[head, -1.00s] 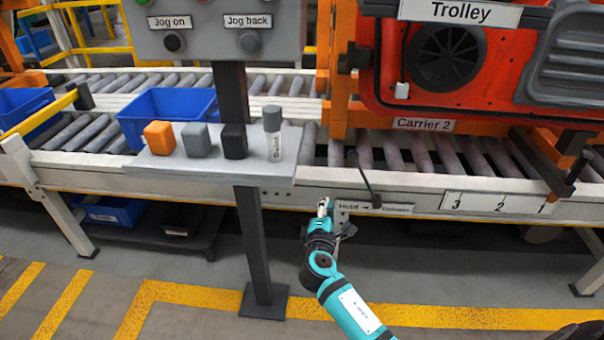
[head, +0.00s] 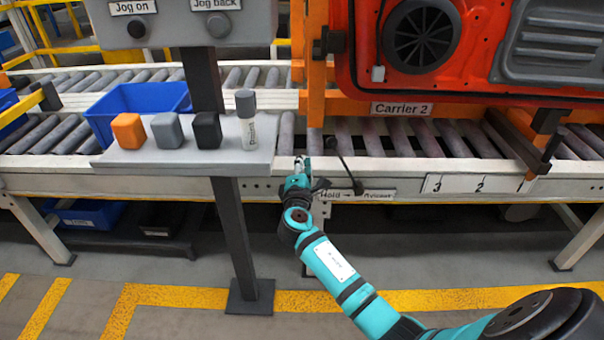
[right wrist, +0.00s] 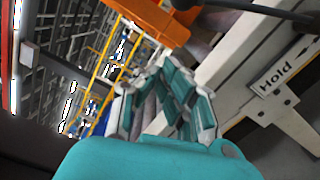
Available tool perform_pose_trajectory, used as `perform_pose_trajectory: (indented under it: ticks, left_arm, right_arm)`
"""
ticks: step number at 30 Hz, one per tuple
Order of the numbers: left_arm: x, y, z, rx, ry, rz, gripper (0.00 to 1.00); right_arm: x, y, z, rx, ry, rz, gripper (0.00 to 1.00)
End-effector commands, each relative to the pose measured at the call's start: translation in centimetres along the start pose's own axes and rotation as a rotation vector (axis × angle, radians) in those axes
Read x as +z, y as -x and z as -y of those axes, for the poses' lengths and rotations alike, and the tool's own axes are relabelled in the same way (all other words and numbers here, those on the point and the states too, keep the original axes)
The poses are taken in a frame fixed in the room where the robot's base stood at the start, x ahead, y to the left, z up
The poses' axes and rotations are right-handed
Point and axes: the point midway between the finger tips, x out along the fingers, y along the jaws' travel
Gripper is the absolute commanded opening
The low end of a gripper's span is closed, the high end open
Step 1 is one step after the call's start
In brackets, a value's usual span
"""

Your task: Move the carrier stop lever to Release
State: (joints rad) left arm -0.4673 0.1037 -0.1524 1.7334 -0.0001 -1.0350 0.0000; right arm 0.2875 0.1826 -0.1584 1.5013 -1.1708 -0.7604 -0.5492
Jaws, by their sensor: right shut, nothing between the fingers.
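The carrier stop lever (head: 346,168) is a thin black rod with a dark knob, on the front rail of the conveyor below Carrier 2. It leans up and left from its pivot, toward the Hold side of the Hold–Release label (head: 330,195). My right gripper (head: 302,165) is shut and empty, just left of the lever and slightly below its knob, seemingly apart from it. In the right wrist view, a dark rod, likely the lever (right wrist: 265,10), crosses the top right, above the Hold label (right wrist: 277,76). My left gripper is out of view.
A grey shelf (head: 120,160) with orange, grey and black blocks and a cylinder stands left of my gripper, on a dark post (head: 238,240). Orange-framed Carrier 2 (head: 460,90) stands on the rollers above. The floor in front is clear.

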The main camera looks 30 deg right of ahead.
Motion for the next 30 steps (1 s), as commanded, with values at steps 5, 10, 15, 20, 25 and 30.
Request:
perform_pose_trajectory:
  ticks: [5, 10, 15, 20, 25, 30]
  left_arm:
    - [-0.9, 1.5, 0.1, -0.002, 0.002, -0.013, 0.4]
    - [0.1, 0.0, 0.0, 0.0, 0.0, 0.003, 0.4]
    - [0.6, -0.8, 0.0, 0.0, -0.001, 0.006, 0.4]
    - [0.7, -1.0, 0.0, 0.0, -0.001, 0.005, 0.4]
    - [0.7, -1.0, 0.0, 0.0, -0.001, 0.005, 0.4]
    - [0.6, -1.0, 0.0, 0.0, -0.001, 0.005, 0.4]
  right_arm:
    - [0.0, -3.9, 0.1, 0.001, 0.0, 0.002, 0.0]
    - [2.7, -4.3, -0.1, 0.0, 0.001, 0.001, 0.0]
    - [3.7, -4.5, 0.0, -0.001, 0.0, -0.001, 0.0]
    - [3.9, -4.6, 0.0, 0.0, 0.0, -0.001, 0.0]
    - [3.9, -4.6, 0.0, 0.0, 0.0, -0.001, 0.0]
    - [3.9, -4.9, -0.1, 0.0, -0.01, 0.0, 0.0]
